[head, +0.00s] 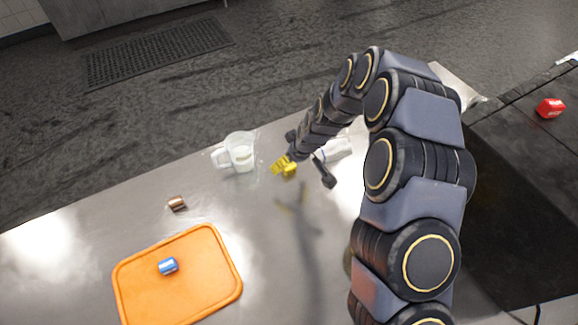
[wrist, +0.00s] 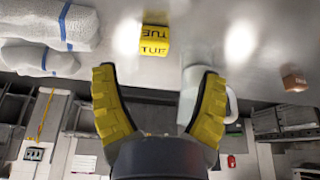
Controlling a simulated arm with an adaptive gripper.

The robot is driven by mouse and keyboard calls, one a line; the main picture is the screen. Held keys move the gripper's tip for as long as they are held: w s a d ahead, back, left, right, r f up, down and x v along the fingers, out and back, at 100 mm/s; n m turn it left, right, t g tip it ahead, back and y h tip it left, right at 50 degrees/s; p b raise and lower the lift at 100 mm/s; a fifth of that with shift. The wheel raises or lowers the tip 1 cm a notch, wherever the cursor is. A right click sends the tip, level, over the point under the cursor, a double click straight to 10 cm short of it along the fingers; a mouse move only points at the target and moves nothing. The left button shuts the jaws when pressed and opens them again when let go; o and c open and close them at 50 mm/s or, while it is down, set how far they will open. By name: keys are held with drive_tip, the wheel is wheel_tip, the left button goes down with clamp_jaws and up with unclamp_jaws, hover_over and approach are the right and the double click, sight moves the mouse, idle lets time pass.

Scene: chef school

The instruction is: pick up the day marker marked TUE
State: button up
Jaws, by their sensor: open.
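The yellow day marker (wrist: 154,40) shows TUE in dark letters on two faces in the wrist view. It lies on the metal counter, ahead of and between my gripper's fingertips. My gripper (wrist: 158,75) has yellow ridged fingers spread wide, with nothing between them. The marker is apart from both fingers. In the head view my gripper (head: 284,165) is a small patch of yellow low over the counter, and I cannot tell the marker from the fingers there.
A white mug (head: 239,152) stands close left of my gripper in the head view. Rolled white towels (wrist: 48,28) lie on the other side. A copper marker (head: 177,203) and an orange board (head: 200,285) with a blue marker (head: 168,266) lie farther left. A red marker (head: 550,108) is at far right.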

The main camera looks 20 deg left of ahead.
sight(289, 168)
drive_tip(key=shift+x, duration=0.9)
drive_tip(key=x, duration=0.2)
drive_tip(key=w+x, duration=0.1)
drive_tip(key=shift+f, duration=0.25)
drive_tip(key=shift+w+a+f, duration=0.15)
drive_tip(key=shift+w+f, duration=0.05)
drive_tip(key=shift+f, duration=0.45)
drive_tip(key=c, duration=1.1)
